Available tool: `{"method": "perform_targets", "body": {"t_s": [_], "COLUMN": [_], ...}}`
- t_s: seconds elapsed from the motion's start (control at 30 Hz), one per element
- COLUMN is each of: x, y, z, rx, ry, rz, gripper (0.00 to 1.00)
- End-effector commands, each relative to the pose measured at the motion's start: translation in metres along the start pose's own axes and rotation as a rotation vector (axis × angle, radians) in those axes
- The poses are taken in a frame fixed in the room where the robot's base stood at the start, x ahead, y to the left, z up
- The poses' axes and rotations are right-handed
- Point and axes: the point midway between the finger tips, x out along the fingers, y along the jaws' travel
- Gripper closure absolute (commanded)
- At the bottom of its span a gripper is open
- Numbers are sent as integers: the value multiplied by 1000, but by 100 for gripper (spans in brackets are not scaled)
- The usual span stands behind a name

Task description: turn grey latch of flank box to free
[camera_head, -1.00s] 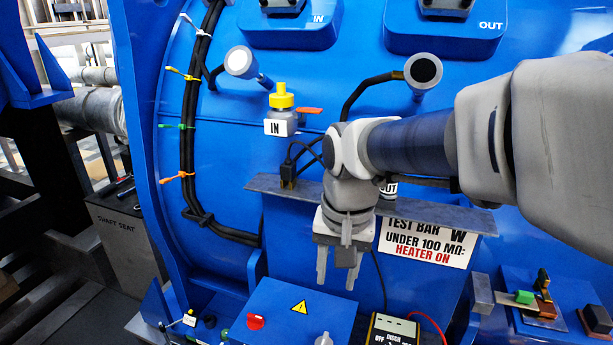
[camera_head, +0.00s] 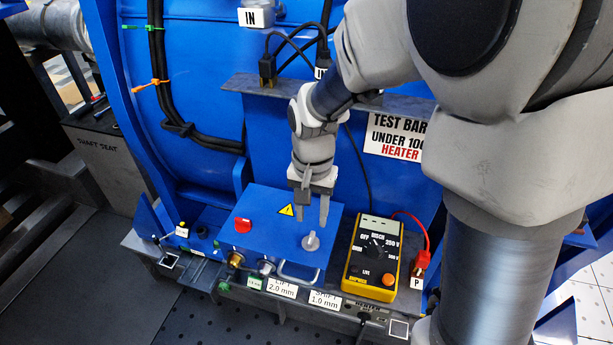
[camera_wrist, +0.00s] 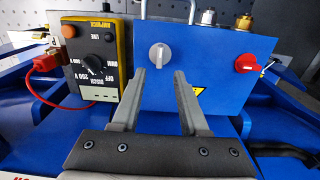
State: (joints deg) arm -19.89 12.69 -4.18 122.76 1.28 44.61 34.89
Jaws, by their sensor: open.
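The blue flank box (camera_head: 265,222) stands on the ledge at the foot of the blue housing. Its grey latch (camera_head: 311,241) is a small knob on the right part of its face. The latch also shows in the wrist view (camera_wrist: 160,55), beyond the fingertips. My gripper (camera_head: 311,218) is open, fingers pointing down, just above the latch in the head view. In the wrist view my gripper (camera_wrist: 158,72) has an empty gap between its fingers, and the latch appears apart from them. A red knob (camera_head: 243,225) sits on the box's left part, beside a yellow warning sign (camera_head: 287,210).
A yellow meter (camera_head: 373,258) with a dial stands right of the box, with a red lead (camera_head: 426,236) to a red plug. A metal handle (camera_head: 297,273) and connectors (camera_head: 236,260) are on the box's front. The test bar shelf (camera_head: 253,85) lies above, behind my arm.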

Motion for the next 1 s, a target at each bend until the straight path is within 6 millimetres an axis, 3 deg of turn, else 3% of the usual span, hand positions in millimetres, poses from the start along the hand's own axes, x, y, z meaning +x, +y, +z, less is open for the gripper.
{"method": "perform_targets", "body": {"t_s": [0.1, 0.3, 0.73, 0.9, 1.0], "x": [27, 53, 62, 62, 62], "y": [1, 0, 0, 0, 0], "z": [1, 0, 0, 0, 0], "rx": [0, 0, 0, -1, 0], "ry": [-4, -2, 1, 1, 1], "rz": [4, 1, 0, 0, 0], "gripper": [56, 56, 56, 87, 100]}}
